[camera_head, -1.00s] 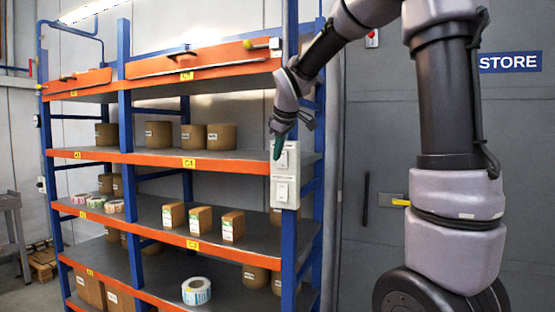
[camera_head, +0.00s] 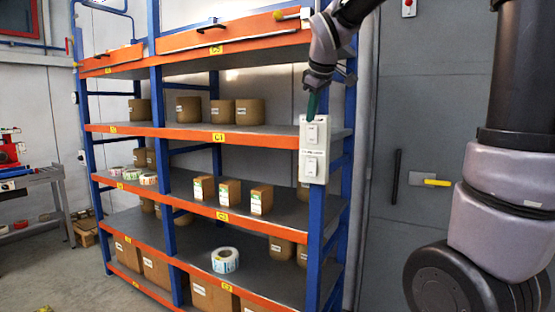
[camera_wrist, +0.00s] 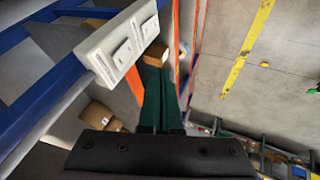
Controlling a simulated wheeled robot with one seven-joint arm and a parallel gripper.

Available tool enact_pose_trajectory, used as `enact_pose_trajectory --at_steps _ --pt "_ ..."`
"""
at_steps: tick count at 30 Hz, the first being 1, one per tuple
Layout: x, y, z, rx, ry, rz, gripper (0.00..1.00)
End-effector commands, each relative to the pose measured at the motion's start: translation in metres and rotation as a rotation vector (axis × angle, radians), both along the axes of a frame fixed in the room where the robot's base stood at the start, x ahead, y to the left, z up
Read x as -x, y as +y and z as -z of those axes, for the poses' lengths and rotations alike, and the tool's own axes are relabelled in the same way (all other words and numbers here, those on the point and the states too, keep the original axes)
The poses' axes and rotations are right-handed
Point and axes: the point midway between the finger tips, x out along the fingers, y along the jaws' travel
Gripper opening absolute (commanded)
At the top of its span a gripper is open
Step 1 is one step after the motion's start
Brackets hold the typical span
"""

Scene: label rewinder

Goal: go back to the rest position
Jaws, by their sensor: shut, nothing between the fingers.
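My gripper (camera_head: 312,103) is at the right front post of the shelf rack, just above a white double switch panel (camera_head: 313,150). In the wrist view my gripper's dark green fingers (camera_wrist: 160,95) lie close together with nothing between them. The switch panel also shows in the wrist view (camera_wrist: 118,42), to the upper left of the fingers. Whether the fingertips touch the panel is hard to tell, but they look slightly apart from it.
The blue and orange shelf rack (camera_head: 219,136) holds brown boxes, brown rolls and a white label roll (camera_head: 225,260). A grey door with a yellow handle (camera_head: 437,183) stands to the right. A workbench (camera_head: 35,180) is at the far left. The floor at lower left looks mostly clear.

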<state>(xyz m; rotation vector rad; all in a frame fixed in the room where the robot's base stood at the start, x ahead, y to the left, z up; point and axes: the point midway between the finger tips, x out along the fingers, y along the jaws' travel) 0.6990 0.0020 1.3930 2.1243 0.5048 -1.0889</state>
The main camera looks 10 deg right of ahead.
Motion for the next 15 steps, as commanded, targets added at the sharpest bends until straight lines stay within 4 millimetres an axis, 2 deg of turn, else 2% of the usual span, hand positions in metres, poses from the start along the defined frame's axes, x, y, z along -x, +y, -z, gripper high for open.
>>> enact_pose_trajectory --at_steps 4,7,12,15 --pt "0.039 -0.020 0.000 -0.116 0.010 0.142 0.00" --pt "0.085 -0.038 0.006 -0.262 0.028 0.314 0.00" --pt "0.162 -0.056 0.030 -0.526 0.065 0.620 0.00" --pt "0.195 -0.059 0.045 -0.653 0.085 0.762 0.00"
